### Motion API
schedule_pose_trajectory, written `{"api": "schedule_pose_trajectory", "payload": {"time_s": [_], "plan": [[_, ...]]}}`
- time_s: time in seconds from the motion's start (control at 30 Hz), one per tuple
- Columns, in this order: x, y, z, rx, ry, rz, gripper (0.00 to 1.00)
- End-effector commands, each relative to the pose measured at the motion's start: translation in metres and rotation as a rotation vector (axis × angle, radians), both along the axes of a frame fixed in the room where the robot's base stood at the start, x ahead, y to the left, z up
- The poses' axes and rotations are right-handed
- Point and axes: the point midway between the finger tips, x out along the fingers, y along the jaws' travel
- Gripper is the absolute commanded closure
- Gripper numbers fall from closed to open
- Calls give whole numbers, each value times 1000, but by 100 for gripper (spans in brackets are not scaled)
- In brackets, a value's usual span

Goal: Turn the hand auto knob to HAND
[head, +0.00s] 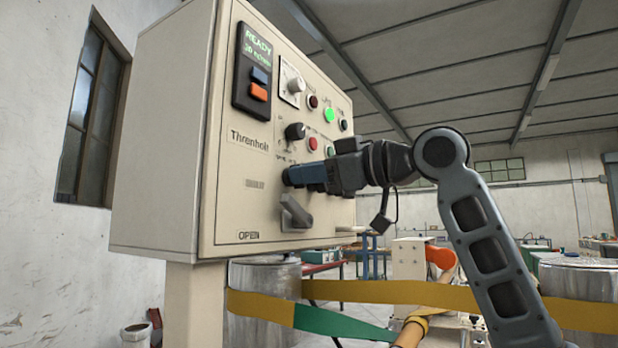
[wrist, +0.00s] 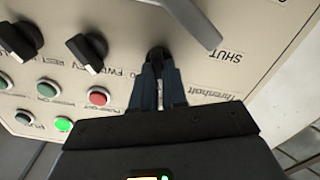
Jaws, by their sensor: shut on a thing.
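The beige control panel (head: 235,205) fills the left of the head view. My gripper (head: 287,177) reaches in from the right, with its blue fingers at the lower row of knobs. In the wrist view my gripper (wrist: 163,72) is shut on a black knob (wrist: 157,52), which is largely hidden between the fingertips. Two more black knobs, a near one (wrist: 88,50) and a farther one (wrist: 20,40), stand beside it in the same row. The held knob's label is covered, so its name and setting cannot be read.
A grey lever handle (head: 296,213) sticks out just below my fingers. Another black selector knob (head: 296,131), a red button (head: 313,143) and a lit green lamp (head: 329,115) are above them. A display (head: 257,48) reads READY. Yellow and green bands cross below the panel.

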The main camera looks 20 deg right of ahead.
Motion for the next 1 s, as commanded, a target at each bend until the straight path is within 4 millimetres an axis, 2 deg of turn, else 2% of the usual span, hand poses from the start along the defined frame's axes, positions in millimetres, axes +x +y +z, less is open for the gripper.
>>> {"api": "schedule_pose_trajectory", "payload": {"time_s": [0.4, 0.97, 1.0], "plan": [[0, 0, -2, -158, -114, 0, 100], [0, 1, -1, -183, -131, 1, 100], [0, 1, -1, -183, -131, 1, 85]]}}
